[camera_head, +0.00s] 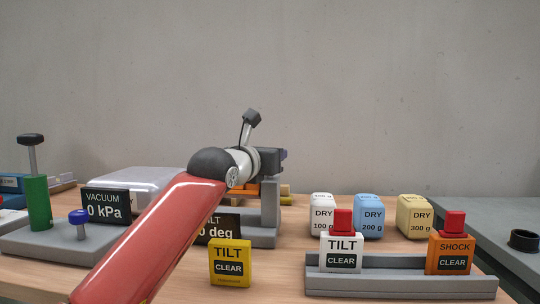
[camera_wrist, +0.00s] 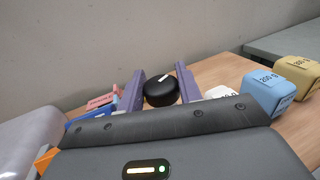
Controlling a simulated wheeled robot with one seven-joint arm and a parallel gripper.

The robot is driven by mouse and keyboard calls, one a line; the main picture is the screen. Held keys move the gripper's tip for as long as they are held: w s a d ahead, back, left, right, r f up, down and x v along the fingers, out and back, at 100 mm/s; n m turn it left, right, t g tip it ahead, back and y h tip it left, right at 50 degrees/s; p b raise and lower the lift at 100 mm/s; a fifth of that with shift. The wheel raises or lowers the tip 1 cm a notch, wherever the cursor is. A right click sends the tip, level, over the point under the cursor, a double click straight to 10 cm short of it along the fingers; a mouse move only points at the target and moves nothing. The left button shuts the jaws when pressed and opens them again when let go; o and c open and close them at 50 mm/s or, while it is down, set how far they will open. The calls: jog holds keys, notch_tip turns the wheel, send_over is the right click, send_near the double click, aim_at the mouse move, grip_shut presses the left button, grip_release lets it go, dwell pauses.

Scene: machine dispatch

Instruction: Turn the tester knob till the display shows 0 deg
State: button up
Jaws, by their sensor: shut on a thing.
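The tester's black round knob (camera_wrist: 161,92) shows in the wrist view, with a white mark on its upper face pointing up and slightly right. My gripper (camera_wrist: 160,84) has its two purple fingers on either side of the knob and is shut on it. In the head view, the tester's grey stand (camera_head: 269,205) is behind my red arm. Its dark display (camera_head: 222,229) is partly covered by my arm. The visible part reads "0 deg"; any digits further left are hidden. The knob is hidden in the head view.
A yellow TILT tag (camera_head: 230,263) stands in front of the tester. A grey rack (camera_head: 400,286) holds white TILT and orange SHOCK tags at right. Several DRY weight blocks (camera_head: 369,216) stand behind it. A vacuum display (camera_head: 105,206) and green hand pump (camera_head: 38,203) are at left.

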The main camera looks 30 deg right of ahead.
jog(key=o, duration=0.9)
jog(key=shift+o, duration=0.2)
jog(key=v, duration=0.8)
